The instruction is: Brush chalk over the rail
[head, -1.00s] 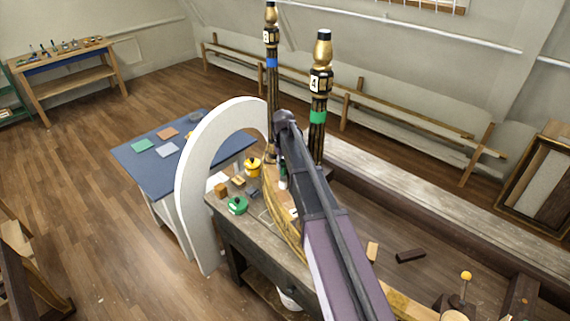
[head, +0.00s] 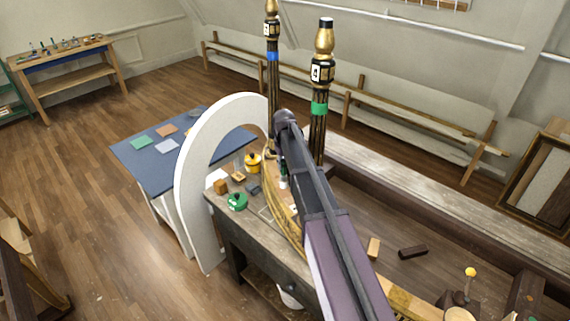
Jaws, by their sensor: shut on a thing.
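The gilt rail (head: 271,188) curves along the console, running from behind the posts toward the lower right; my arm covers part of it. My gripper (head: 282,167) points down over the rail and is mostly hidden by my own arm. It is shut on a slim tool with a green band and a pale lower end (head: 283,184), which looks like a brush. I cannot tell whether its tip touches the rail. Chalk marks on the rail are too small to make out.
A white arch (head: 190,190) stands left. A green pot (head: 237,201), yellow pot (head: 253,162) and small blocks crowd the console's left end.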

